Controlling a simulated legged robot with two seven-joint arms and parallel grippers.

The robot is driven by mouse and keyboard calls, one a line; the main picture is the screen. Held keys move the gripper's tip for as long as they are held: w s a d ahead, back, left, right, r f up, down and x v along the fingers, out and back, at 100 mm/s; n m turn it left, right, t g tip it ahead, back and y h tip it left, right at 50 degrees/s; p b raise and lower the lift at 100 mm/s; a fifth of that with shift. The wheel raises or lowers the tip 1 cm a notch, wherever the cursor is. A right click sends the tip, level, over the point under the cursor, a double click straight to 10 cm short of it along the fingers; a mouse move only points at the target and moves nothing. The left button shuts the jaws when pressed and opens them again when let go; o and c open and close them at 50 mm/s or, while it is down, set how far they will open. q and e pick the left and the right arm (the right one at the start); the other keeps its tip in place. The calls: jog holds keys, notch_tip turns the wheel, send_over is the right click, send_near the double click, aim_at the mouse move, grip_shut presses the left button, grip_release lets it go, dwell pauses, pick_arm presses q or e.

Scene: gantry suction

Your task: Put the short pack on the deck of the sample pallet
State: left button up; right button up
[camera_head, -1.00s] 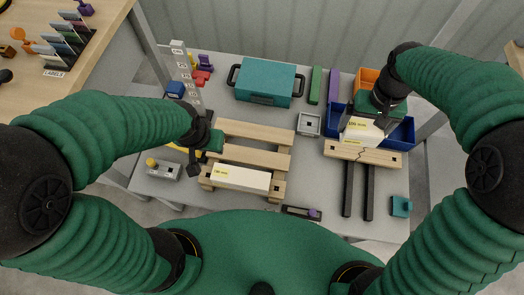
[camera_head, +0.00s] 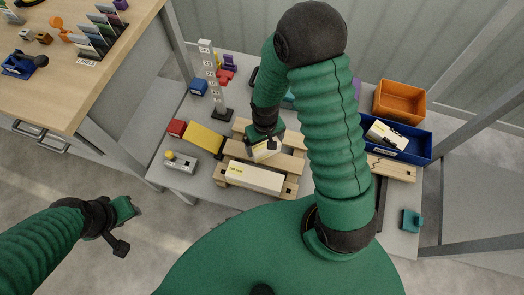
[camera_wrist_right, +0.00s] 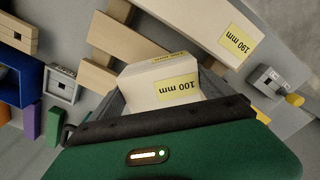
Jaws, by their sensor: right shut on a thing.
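My right gripper (camera_head: 266,142) is shut on the short pack (camera_head: 266,151), a white box. In the right wrist view the short pack (camera_wrist_right: 165,82) has a yellow "100 mm" label and sits between the jaws. It is over the slats of the wooden sample pallet (camera_head: 291,164), behind a longer white pack (camera_head: 253,177) lying on the front slat. I cannot tell whether the short pack touches the deck. The pallet slats (camera_wrist_right: 128,38) and the longer pack (camera_wrist_right: 205,28) also show in the wrist view. My left gripper (camera_head: 121,226) is over the floor, off the table; its jaws are unclear.
A blue bin (camera_head: 420,150) at the right holds another white pack (camera_head: 387,135), with an orange bin (camera_head: 399,102) behind. My right arm hides the table's middle.

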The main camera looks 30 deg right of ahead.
notch_tip(320, 180, down, 4)
jog(key=shift+a+f+b, duration=0.1)
jog(key=shift+b, duration=0.45)
jog(key=shift+a, duration=0.1)
jog(key=o, duration=1.2)
jog(key=shift+o, duration=0.7)
